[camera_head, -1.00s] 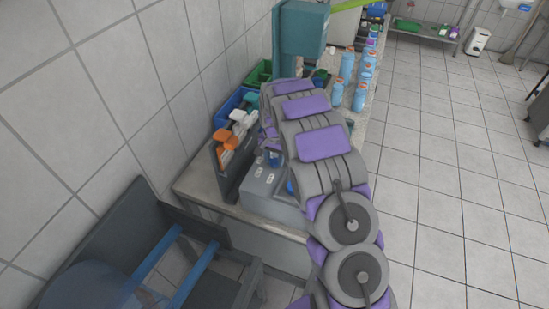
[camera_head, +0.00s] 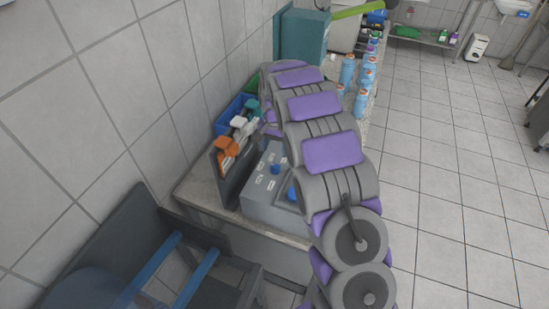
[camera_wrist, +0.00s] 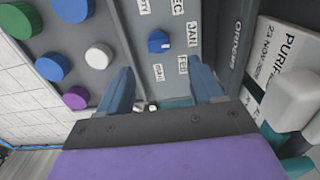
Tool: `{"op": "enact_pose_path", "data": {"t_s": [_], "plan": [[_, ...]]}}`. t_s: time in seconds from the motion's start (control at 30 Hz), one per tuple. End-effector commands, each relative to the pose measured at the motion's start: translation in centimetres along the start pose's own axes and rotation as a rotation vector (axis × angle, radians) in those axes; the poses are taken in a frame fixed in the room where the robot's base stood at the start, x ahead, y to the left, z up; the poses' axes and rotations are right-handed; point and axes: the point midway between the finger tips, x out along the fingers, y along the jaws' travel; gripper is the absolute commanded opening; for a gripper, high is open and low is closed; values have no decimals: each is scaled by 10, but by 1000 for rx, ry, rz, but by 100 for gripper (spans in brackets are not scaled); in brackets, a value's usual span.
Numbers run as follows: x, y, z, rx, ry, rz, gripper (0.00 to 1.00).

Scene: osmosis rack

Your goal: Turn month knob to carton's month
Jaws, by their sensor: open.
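The month knob (camera_wrist: 158,41) is blue and sits on a grey panel (camera_wrist: 130,30) in the wrist view. A white carton (camera_wrist: 288,45) at the right reads PURIF and 23 NOV. In the head view the grey box (camera_head: 257,205) carries a blue knob (camera_head: 275,169); my arm hides my gripper there.
Blue, green, white and purple round caps (camera_wrist: 99,56) stand left of the knob. In the head view, a dark rack with orange and white items (camera_head: 227,152) stands beside the box. Blue bottles (camera_head: 363,80) line the counter behind. A tiled wall (camera_head: 150,90) borders the left.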

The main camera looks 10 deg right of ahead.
Motion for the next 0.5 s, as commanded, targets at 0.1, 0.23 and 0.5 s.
{"op": "enact_pose_path", "data": {"t_s": [0.1, 0.23, 0.5], "plan": [[-28, -1, -1, -1, 3, -2, 66], [-52, -1, 0, -1, 1, 0, 66], [-81, -1, 0, 0, 1, 0, 66]]}}
